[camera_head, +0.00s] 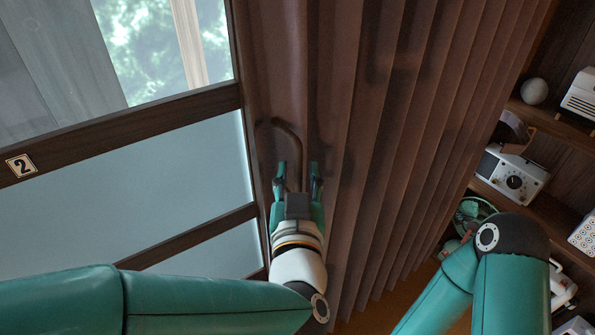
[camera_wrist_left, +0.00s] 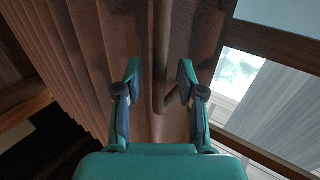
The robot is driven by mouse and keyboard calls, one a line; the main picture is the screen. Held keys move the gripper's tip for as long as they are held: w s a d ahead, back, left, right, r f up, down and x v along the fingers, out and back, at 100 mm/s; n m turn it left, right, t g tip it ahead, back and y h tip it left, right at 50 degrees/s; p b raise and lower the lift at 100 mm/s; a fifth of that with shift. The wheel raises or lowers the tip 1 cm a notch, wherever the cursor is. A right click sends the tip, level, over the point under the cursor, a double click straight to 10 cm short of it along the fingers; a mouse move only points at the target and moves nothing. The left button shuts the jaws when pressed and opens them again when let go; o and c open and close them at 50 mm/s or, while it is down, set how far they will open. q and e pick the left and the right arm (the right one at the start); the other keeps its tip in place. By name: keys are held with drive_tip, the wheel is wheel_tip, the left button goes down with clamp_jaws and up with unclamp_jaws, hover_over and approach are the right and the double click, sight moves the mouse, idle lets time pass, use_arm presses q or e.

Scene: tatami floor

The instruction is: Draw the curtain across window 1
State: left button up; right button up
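The brown pleated curtain (camera_head: 400,130) hangs bunched in the middle of the head view. A brown bent handle rod (camera_head: 290,135) is at its left edge. The window beside it (camera_head: 150,190) carries a plate reading 2 (camera_head: 21,166); no plate reading 1 shows. My left gripper (camera_head: 298,182) is open at the curtain's left edge, with the rod between its fingers. In the left wrist view the open fingers (camera_wrist_left: 160,95) stand apart on either side of the rod (camera_wrist_left: 161,60), with gaps showing. My right arm shows at lower right, but its gripper is out of view.
A dark window frame bar (camera_head: 120,130) crosses the left side, close to my left arm.

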use_arm(q)
drive_tip(key=s, duration=0.6)
drive_tip(key=shift+s+a, duration=0.15)
drive_tip(key=shift+s, duration=0.1)
drive_tip(key=shift+f, duration=0.1)
